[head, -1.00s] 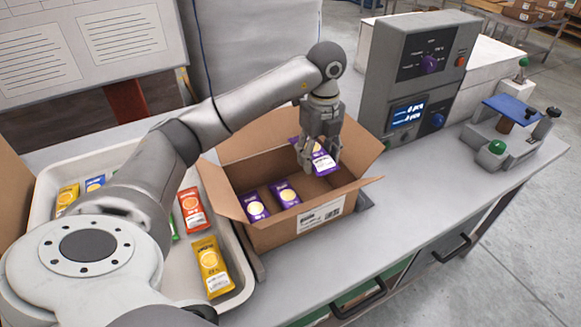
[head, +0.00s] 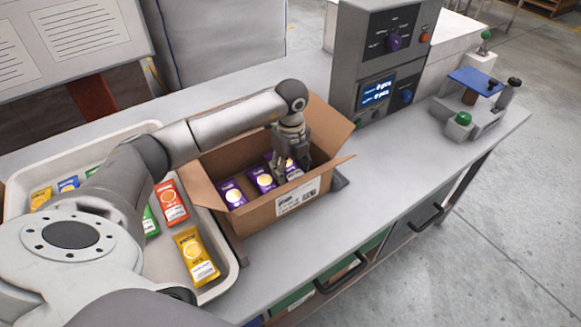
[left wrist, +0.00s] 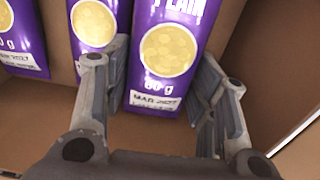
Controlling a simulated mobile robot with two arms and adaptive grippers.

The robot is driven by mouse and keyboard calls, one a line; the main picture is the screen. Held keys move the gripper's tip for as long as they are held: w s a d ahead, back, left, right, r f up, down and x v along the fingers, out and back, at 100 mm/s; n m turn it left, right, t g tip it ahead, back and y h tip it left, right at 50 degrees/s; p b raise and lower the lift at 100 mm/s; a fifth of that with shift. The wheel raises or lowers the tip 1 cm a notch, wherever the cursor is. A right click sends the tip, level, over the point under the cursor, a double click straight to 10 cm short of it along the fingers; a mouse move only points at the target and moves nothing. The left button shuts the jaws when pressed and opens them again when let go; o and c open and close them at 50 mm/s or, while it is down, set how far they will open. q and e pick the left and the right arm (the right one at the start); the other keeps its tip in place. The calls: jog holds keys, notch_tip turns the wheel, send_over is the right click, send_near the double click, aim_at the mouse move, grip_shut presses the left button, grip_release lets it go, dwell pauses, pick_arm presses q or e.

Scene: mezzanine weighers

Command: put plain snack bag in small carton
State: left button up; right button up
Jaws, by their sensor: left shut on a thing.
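The small carton (head: 258,219) is an open brown box with raised flaps in the middle of the head view. Two purple snack bags (head: 231,194) stand in its left and middle part. My left gripper (head: 289,176) is inside the carton, toward its right side, shut on a purple plain snack bag (left wrist: 168,45) with a yellow disc and "60 g". The held bag is beside the middle bag (left wrist: 94,22); its lower end is between my fingers. In the head view the fingers partly hide it. I cannot tell whether it touches the carton floor. My right gripper is out of view.
A white tray (head: 224,284) with several coloured bars, including a yellow one (head: 195,256), is left of the carton. A grey weigher console (head: 372,62) stands behind to the right. A device with a blue plate (head: 474,80) is farther right. The front right counter is clear.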

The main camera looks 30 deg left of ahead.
pick_arm(q)
jog(key=shift+f+b, duration=0.4)
jog(key=shift+f, duration=0.2)
jog(key=o, duration=1)
jog(key=shift+r, duration=0.1)
